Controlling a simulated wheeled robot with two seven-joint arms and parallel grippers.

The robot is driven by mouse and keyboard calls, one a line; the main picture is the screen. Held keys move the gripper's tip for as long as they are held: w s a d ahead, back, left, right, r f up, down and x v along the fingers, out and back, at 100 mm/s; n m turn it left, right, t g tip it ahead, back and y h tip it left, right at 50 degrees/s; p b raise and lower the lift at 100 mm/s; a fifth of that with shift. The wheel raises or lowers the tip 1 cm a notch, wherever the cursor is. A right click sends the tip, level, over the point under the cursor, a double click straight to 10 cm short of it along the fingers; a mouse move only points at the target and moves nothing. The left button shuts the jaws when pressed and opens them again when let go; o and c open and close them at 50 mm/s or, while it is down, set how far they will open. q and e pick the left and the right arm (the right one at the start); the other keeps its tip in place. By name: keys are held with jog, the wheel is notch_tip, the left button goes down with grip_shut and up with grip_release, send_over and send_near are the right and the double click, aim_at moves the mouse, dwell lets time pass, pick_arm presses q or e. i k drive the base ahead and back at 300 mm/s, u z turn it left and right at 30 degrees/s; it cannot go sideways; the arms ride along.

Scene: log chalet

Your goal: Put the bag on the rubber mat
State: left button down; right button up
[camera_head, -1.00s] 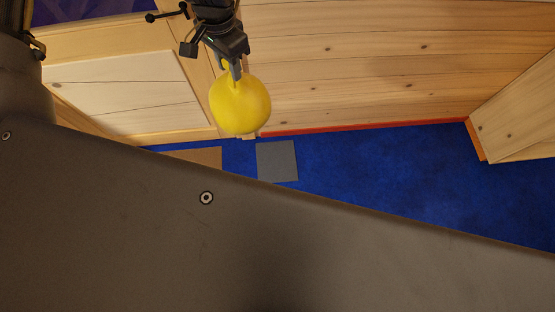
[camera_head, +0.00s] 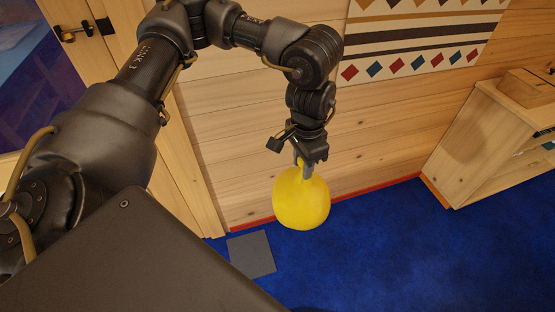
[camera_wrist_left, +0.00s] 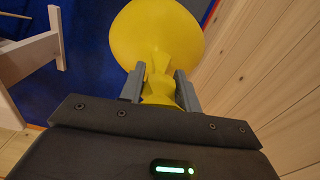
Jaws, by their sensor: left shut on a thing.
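The yellow bag (camera_head: 301,200) hangs from my left gripper (camera_head: 307,168), which is shut on its narrow top. The bag is in the air in front of the log wall. In the left wrist view the bag (camera_wrist_left: 155,38) shows with its gathered neck between the two fingers of the gripper (camera_wrist_left: 160,88). A flat grey square, the rubber mat (camera_head: 251,254), lies on the blue floor, lower left of the bag in the head view. My right gripper is not in view.
A wooden cabinet (camera_head: 491,140) stands at the right against the wall. A door with a dark handle (camera_head: 75,32) is at the left. A patterned hanging (camera_head: 420,38) is on the wall. The blue carpet (camera_head: 370,255) is clear right of the mat.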

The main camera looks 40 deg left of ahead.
aim_at(252, 260)
jog(key=z, duration=1.2)
jog(key=i, duration=0.65)
jog(key=u, duration=2.35)
jog(key=i, duration=0.5)
